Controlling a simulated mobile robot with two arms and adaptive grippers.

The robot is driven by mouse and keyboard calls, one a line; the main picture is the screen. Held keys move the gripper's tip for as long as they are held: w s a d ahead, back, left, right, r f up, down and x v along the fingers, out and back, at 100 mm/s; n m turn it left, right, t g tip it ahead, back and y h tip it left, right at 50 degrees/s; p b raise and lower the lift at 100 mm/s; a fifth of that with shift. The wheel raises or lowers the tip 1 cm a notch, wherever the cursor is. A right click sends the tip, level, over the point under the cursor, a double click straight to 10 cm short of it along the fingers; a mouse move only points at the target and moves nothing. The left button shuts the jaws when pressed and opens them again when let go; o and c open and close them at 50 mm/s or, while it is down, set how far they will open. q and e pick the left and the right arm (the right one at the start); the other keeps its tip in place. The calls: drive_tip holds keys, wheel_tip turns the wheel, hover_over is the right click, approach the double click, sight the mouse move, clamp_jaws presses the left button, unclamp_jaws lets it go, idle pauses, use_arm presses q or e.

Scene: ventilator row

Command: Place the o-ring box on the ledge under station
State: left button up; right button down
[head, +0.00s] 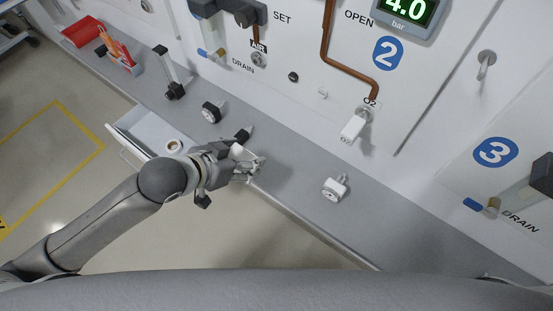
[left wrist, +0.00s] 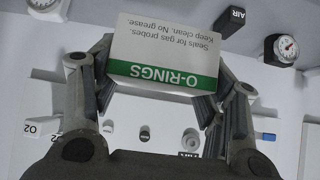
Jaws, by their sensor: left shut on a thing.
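The o-ring box (left wrist: 165,55) is white with a green "O-RINGS" band. In the left wrist view its label reads upside down and it sits between the two fingers of my left gripper (left wrist: 160,92). That gripper is shut on it. In the head view my left gripper (head: 250,168) is over the front edge of the grey ledge (head: 290,170), below station 2 (head: 388,53). The box is mostly hidden there by the gripper; I cannot tell whether it touches the ledge. My right gripper is not in view.
A white gauge piece (head: 334,187) lies on the ledge to the right, a black gauge (head: 212,110) to the left. An open drawer (head: 127,133) holding a pale ring (head: 173,146) juts out. A red bin (head: 82,32) stands far left. Bare ledge lies right of the gripper.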

sight(251, 156)
use_arm(q)
drive_tip(key=d, duration=0.1)
drive_tip(key=w+d+f, duration=0.1)
drive_tip(key=d, duration=0.1)
drive_tip(key=shift+w+d+f+p, duration=0.15)
drive_tip(key=shift+w+d+p, duration=0.15)
drive_tip(key=shift+w+p, duration=0.1)
drive_tip(key=d+f, duration=0.1)
drive_tip(key=w+d+f, duration=0.1)
drive_tip(key=f, duration=0.1)
drive_tip(key=w+d+f, duration=0.1)
drive_tip(key=f, duration=0.1)
drive_tip(key=shift+w+d, duration=0.1)
drive_tip(key=shift+d, duration=0.3)
drive_tip(key=shift+w+d+f, duration=0.3)
drive_tip(key=shift+d+f, duration=0.2)
drive_tip(key=shift+f, duration=0.2)
wheel_tip(251, 156, down, 3)
drive_tip(key=shift+f, duration=0.15)
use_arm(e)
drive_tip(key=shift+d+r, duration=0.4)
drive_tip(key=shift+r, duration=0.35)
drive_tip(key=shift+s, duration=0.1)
use_arm(q)
drive_tip(key=shift+f, duration=0.15)
drive_tip(key=o, duration=1)
